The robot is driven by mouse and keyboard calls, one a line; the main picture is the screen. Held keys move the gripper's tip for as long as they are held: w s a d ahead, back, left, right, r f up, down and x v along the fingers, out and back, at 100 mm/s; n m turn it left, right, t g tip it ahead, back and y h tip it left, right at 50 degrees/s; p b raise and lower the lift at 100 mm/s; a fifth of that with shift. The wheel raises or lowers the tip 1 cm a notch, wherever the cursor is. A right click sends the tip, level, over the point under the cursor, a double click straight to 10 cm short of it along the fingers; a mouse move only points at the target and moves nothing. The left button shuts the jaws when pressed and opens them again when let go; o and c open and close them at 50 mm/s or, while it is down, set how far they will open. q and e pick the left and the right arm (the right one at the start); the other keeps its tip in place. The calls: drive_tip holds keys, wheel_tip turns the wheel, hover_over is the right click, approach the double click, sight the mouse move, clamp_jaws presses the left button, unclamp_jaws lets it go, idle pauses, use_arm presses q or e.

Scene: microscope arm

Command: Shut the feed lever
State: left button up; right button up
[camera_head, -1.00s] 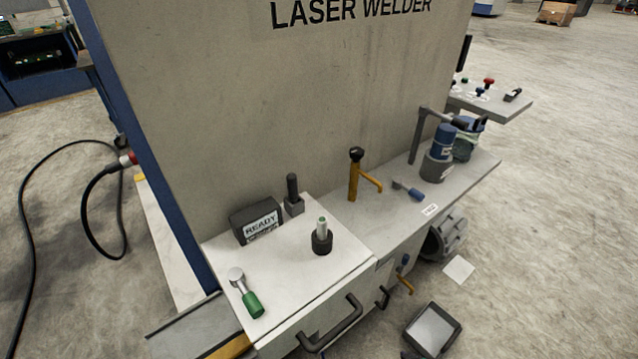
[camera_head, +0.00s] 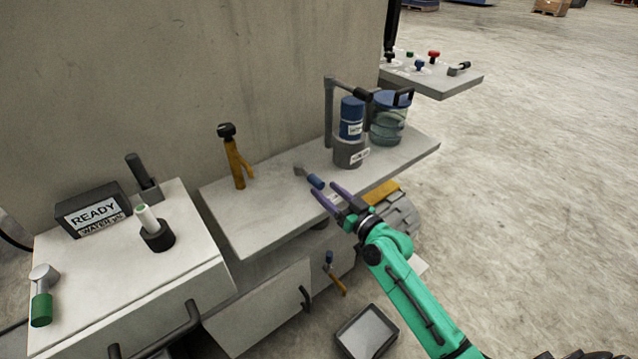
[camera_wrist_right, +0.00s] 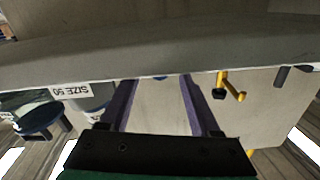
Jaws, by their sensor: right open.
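No readable label marks the feed lever. A short lever with a blue grip (camera_head: 315,181) lies on the grey shelf (camera_head: 270,222). A yellow post with a black knob and side arm (camera_head: 236,160) stands left of it; it also shows upside down in the right wrist view (camera_wrist_right: 230,86). A green-handled lever (camera_head: 41,302) is on the white cabinet top. A yellow lever with a blue end (camera_head: 335,274) is on the front below the shelf. My right gripper (camera_head: 335,196) is open and empty, its purple fingers just right of the blue grip. My left gripper is out of view.
A blue-topped cylinder (camera_head: 351,118) and a glass jar (camera_head: 389,122) stand at the shelf's right. A READY box (camera_head: 95,208) and a black-based post (camera_head: 156,232) stand on the cabinet. A dark tray (camera_head: 367,330) is on the floor. Open floor lies right.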

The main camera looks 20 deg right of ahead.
sight(323, 187)
drive_tip(key=x, duration=0.4)
drive_tip(key=shift+c, duration=0.3)
clamp_jaws()
drive_tip(key=shift+d, duration=0.1)
idle(1.0)
